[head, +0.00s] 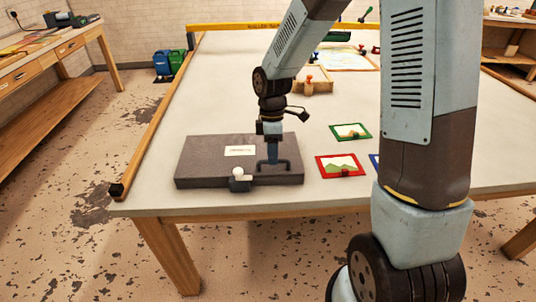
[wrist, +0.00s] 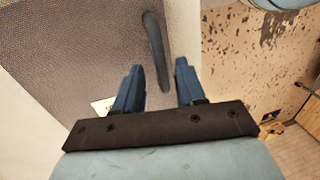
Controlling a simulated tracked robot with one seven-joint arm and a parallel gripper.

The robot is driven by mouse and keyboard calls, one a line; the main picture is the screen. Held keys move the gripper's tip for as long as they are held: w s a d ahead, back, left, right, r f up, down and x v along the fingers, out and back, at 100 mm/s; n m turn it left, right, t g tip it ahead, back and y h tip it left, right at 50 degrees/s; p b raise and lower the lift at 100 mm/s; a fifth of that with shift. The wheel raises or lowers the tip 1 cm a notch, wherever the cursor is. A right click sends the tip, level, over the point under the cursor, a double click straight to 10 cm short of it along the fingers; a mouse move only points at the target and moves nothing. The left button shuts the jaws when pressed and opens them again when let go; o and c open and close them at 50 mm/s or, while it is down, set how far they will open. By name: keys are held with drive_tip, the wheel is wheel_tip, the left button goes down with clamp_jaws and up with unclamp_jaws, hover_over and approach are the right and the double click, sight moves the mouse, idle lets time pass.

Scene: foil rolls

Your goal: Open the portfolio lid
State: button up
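The portfolio (head: 208,163) is a flat dark grey case lying closed near the front edge of the table. A white label (head: 240,151) is on its lid. A dark handle (head: 284,162) stands at the right part of the lid. My gripper (head: 271,151) points down over the handle. In the wrist view my gripper (wrist: 158,66) is open, with the dark handle bar (wrist: 153,35) running between its two blue fingers, apparently without contact. The textured lid (wrist: 75,45) fills the left of that view. I cannot tell how deep the fingers are around the bar.
A small dark block with a white knob (head: 238,172) sits at the case's front edge. Red-framed (head: 343,166) and green-framed (head: 350,132) pictures lie to the right. A wooden tray (head: 312,86) stands behind. The table (head: 160,120) is clear left of the case.

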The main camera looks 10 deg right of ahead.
drive_tip(key=shift+s+f, duration=0.1)
drive_tip(key=shift+f, duration=0.25)
clamp_jaws()
idle(0.5)
